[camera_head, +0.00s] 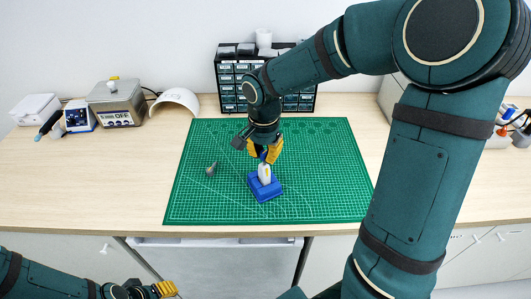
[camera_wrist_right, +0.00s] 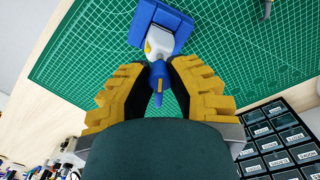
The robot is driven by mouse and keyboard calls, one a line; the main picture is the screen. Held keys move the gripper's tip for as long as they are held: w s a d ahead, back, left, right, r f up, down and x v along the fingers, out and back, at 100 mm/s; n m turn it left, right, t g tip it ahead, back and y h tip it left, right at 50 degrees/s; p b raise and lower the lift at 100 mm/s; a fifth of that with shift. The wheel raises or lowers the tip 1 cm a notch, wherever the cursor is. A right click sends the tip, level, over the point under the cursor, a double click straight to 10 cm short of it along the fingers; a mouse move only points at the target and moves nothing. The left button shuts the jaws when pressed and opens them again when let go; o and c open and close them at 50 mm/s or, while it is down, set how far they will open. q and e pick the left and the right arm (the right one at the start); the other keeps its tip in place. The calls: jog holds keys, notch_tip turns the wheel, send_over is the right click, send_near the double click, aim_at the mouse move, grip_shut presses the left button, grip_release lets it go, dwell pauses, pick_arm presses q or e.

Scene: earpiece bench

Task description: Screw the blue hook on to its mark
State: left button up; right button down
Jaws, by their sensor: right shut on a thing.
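The blue hook (camera_wrist_right: 158,76) is between the fingertips of my right gripper (camera_wrist_right: 160,72), which is shut on it. Its thin end points back toward the palm, and its other end meets or nearly meets the white earpiece (camera_wrist_right: 159,43); I cannot tell whether they touch. The earpiece stands in a blue holder (camera_wrist_right: 180,22), with a yellow patch (camera_wrist_right: 147,47) on its side. In the head view, the right gripper (camera_head: 264,151) is directly above the earpiece (camera_head: 264,173) and holder (camera_head: 265,191). My left gripper (camera_head: 166,289) is at the bottom edge, away from the bench; its jaw state is unclear.
The green mat (camera_head: 325,180) is mostly clear. A small grey piece (camera_head: 211,170) lies on it left of the holder. A drawer cabinet (camera_head: 229,82) stands behind the mat. A scale-like device (camera_head: 116,103) and a white curved shell (camera_head: 181,98) are at the left.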

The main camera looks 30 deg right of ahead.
jog(key=shift+f+b, duration=0.65)
jog(key=shift+f, duration=0.2)
dwell(0.3)
dwell(0.4)
jog(key=m+b, duration=0.1)
jog(key=m, duration=0.1)
jog(key=shift+m, duration=1.6)
jog(key=shift+b, duration=0.3)
jog(key=shift+m, duration=1.1)
jog(key=shift+m+b, duration=0.35)
jog(key=shift+m, duration=1.05)
